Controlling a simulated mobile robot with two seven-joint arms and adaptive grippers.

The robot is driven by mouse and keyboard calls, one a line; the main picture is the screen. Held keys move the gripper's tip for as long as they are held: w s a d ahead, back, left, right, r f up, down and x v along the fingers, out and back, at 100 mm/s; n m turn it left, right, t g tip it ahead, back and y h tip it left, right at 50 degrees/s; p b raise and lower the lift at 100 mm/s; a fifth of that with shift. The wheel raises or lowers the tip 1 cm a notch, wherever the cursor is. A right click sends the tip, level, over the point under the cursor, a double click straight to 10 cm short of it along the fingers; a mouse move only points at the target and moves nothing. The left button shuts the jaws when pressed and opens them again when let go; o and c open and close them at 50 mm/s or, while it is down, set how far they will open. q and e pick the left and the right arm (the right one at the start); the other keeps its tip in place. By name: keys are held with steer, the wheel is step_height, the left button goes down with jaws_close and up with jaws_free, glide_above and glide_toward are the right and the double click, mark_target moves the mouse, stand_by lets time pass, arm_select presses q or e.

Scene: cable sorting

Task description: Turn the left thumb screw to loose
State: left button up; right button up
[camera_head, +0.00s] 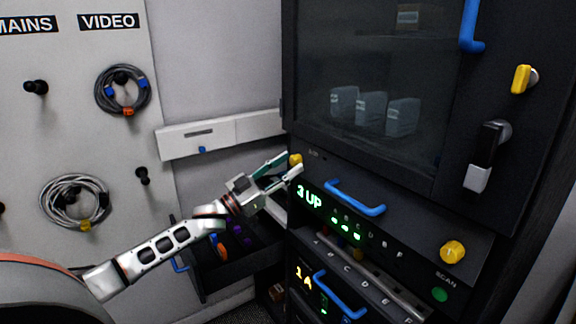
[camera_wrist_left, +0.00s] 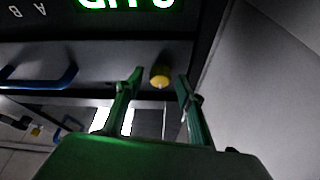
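The left thumb screw (camera_head: 296,160) is a yellow knob at the upper left corner of the dark 3 UP panel (camera_head: 415,235). In the head view my left gripper (camera_head: 292,163) reaches it from the left, with its fingertips at the knob. In the left wrist view, which looks upside down, the yellow knob (camera_wrist_left: 160,76) sits between the two spread fingertips of the left gripper (camera_wrist_left: 159,79). The fingers are open, with visible gaps beside the knob. I cannot tell how far the tips reach around it. My right gripper is not in view.
The right thumb screw (camera_head: 453,252) is yellow, at the panel's right end. A blue handle (camera_head: 355,198) crosses the panel, with a glass-fronted cabinet door (camera_head: 375,80) above. An open drawer (camera_head: 220,270) lies below my left arm. Coiled cables (camera_head: 75,200) hang on the left wall.

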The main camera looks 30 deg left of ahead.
arm_select(q)
steer(key=shift+w+d+r, duration=0.1)
steer(key=shift+w, duration=0.1)
jaws_close()
